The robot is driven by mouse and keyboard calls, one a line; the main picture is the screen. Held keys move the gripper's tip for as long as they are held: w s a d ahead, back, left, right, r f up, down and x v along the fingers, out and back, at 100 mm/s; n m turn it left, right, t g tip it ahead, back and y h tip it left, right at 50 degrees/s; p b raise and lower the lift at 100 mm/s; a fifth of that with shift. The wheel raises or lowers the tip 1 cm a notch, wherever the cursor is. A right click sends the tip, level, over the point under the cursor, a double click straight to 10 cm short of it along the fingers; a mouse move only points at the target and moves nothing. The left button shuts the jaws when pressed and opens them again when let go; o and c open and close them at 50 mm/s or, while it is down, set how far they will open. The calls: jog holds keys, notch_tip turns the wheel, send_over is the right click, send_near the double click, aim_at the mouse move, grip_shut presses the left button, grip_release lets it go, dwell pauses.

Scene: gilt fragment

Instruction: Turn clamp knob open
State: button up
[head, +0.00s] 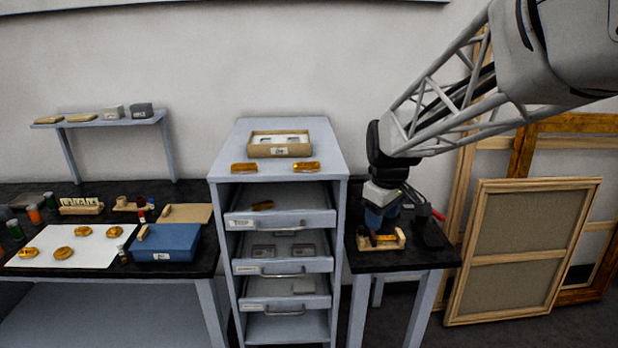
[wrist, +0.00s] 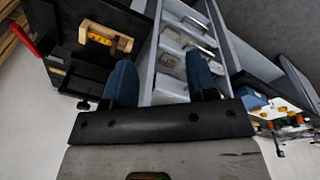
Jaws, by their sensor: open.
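My gripper (head: 380,215) hangs over the small black-topped table at the right, with its blue fingers pointing down behind a light wooden holder (head: 394,243). In the wrist view my gripper (wrist: 163,72) has its two blue fingers wide apart with nothing between them. A dark device (head: 429,234) stands on the table to the right of the holder, with a red handle (head: 437,214) beside it. The wrist view shows a small black knob (wrist: 83,104) at the dark device's edge, left of the fingers. I cannot tell for certain that this is the clamp knob.
A grey drawer cabinet (head: 232,195) with open drawers stands left of the small table. Wooden frames (head: 485,250) lean on the wall at the right. A long bench (head: 90,272) at the left holds a white sheet, gilt pieces and a blue box (head: 165,243).

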aim_at(361, 227)
jog(key=w+f+n, duration=0.2)
jog(key=w+f, duration=0.2)
jog(key=w, duration=0.3)
jog(key=w+d+f+n, duration=0.1)
jog(key=w+f+n, duration=0.1)
jog(key=w, duration=0.6)
jog(key=w+f+n+g, duration=0.1)
jog(key=w+f+n, duration=0.1)
jog(key=w+f, duration=0.3)
jog(key=shift+w+d+f, duration=0.15)
jog(key=shift+w+f, duration=0.05)
jog(key=shift+w, duration=0.4)
jog(key=shift+w+d+f, duration=0.1)
jog(key=shift+w+f, duration=0.05)
jog(key=shift+w, duration=0.45)
jog(key=shift+f, duration=0.1)
jog(key=shift+f, duration=3.8)
jog(key=c, duration=0.9)
jog(key=shift+n, duration=0.4)
